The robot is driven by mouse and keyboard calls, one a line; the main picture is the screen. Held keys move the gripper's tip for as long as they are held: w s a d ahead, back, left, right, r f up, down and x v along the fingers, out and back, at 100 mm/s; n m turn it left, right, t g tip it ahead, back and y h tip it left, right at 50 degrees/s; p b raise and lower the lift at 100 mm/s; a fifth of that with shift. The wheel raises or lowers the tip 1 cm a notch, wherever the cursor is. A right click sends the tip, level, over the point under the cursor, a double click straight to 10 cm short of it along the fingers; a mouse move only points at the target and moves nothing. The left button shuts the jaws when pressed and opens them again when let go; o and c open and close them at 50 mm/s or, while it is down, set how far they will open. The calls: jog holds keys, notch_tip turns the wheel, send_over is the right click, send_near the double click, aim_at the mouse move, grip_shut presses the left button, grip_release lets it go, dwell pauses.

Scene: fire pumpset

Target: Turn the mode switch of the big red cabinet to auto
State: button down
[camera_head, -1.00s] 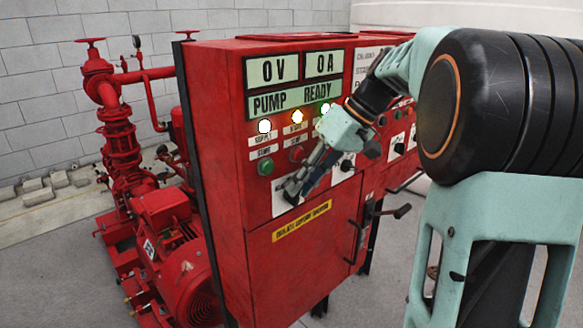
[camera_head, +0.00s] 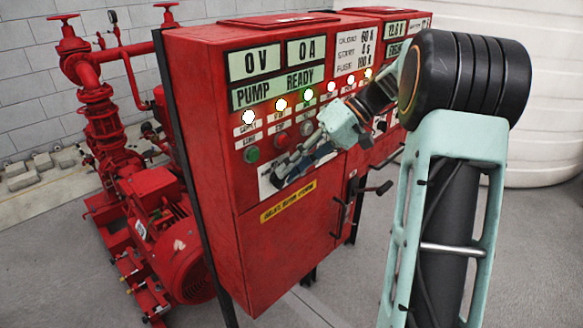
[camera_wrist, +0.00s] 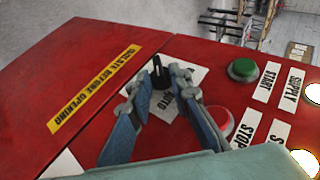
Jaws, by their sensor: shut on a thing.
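The big red cabinet (camera_head: 290,240) stands in the middle of the head view, and its red front panel (camera_wrist: 60,75) fills much of the wrist view. The mode switch is a small black knob (camera_wrist: 158,72) on a white plate (camera_wrist: 190,77) where the letters "UTO" show. My gripper (camera_wrist: 162,78) has one finger on each side of the knob and is shut on it. In the head view my gripper (camera_head: 276,177) is at the lower part of the panel, where its fingers hide the knob. Which way the knob points is hard to tell.
A green button (camera_wrist: 243,70) and a red button (camera_wrist: 219,120) sit close beside the fingers. Lit lamps (camera_head: 281,104) line the panel above. A door handle (camera_head: 345,205) sticks out at lower right. Red pump piping (camera_head: 97,125) stands at left.

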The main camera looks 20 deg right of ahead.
jog(key=c, duration=2.1)
grip_release()
jog(key=shift+a, duration=0.1)
jog(key=v, duration=1.2)
